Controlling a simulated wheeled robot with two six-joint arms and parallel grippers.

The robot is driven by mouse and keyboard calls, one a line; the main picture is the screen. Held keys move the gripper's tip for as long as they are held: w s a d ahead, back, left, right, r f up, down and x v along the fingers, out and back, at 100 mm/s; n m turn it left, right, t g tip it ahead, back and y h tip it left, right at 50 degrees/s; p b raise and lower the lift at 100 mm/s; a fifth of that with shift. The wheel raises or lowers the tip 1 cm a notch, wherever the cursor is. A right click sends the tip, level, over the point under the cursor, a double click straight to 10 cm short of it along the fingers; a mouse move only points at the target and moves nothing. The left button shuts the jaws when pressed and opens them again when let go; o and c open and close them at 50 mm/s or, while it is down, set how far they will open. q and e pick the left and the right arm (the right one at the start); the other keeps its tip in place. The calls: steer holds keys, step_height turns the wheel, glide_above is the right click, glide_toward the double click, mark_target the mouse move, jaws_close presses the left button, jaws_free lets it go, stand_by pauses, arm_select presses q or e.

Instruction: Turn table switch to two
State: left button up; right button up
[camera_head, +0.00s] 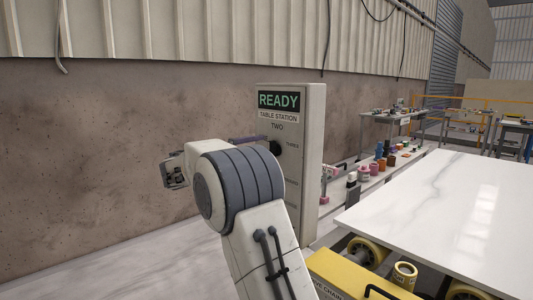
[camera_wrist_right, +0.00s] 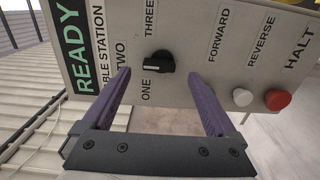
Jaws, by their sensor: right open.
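The table station panel (camera_head: 305,180) is a pale upright box with a READY sign and a black rotary switch (camera_head: 275,147). In the right wrist view the switch (camera_wrist_right: 160,62) sits among the labels ONE, TWO and THREE. Its white mark points left in that view, roughly toward TWO and slightly toward ONE; I cannot tell the exact setting. My right gripper (camera_wrist_right: 160,76) is open, with its two purple fingers apart on either side of the switch and a little short of it, not visibly touching. In the head view my right arm hides part of the panel. My left gripper is out of view.
The panel also carries a white button (camera_wrist_right: 241,97) and a red button (camera_wrist_right: 277,99), close to one finger. A white stone slab (camera_head: 440,215) lies at right, above yellow rollers (camera_head: 368,252). A concrete wall (camera_head: 90,180) stands behind at left.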

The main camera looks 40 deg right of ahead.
steer(key=shift+s+a, duration=0.2)
steer(key=shift+a, duration=2.55)
